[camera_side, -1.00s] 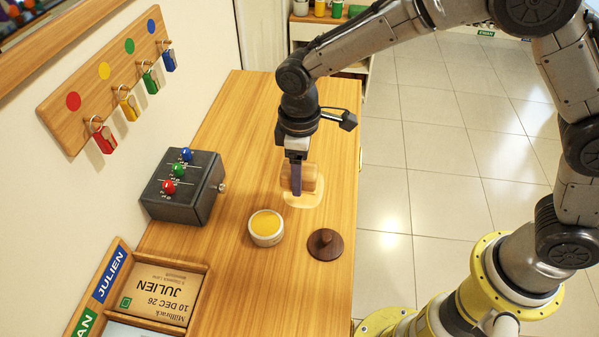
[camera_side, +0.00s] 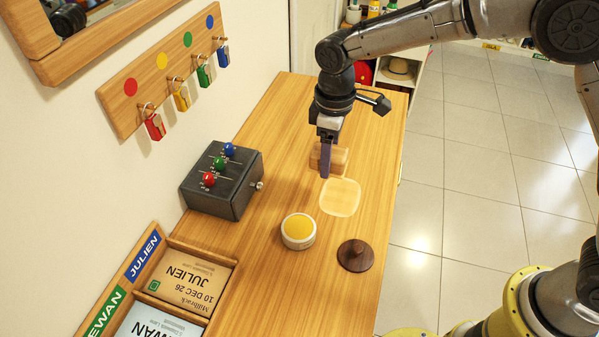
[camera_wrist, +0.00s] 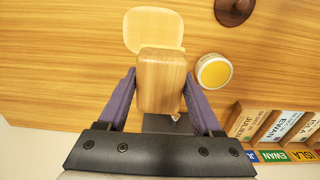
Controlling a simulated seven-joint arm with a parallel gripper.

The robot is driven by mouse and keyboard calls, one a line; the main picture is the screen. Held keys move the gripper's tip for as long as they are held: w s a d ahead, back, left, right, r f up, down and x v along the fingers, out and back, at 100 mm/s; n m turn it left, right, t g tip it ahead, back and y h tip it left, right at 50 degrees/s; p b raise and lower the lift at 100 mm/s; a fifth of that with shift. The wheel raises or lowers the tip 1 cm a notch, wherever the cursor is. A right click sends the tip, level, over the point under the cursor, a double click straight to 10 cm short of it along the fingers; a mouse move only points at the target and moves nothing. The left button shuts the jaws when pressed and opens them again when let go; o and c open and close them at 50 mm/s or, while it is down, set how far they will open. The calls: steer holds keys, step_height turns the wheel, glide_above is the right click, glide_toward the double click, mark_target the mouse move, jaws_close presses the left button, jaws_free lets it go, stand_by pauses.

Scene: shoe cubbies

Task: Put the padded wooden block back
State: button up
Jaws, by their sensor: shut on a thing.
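My gripper (camera_side: 325,172) has purple fingers and is shut on the padded wooden block (camera_wrist: 162,80). In the wrist view the light-brown block sits between both fingers (camera_wrist: 161,100). In the side view the block (camera_side: 338,158) shows behind and beside the fingers, low over the wooden bench top (camera_side: 265,270). I cannot tell whether it touches the bench.
A round tub with yellow contents (camera_side: 298,230) and a dark knobbed lid (camera_side: 355,255) stand nearer the camera. A black box with coloured knobs (camera_side: 222,182) stands by the wall, left of my gripper. Labelled cubbies (camera_side: 190,285) are at the lower left. The bench's far end is clear.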

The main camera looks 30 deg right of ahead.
glide_above(299, 182)
step_height(299, 182, down, 7)
steer(key=shift+s+r, duration=0.1)
steer(key=shift+s, duration=0.05)
steer(key=shift+f, duration=1.7)
steer(key=shift+f, duration=0.2)
steer(key=o, duration=1.3)
steer(key=shift+r, duration=0.15)
step_height(299, 182, up, 12)
steer(key=shift+r, duration=0.1)
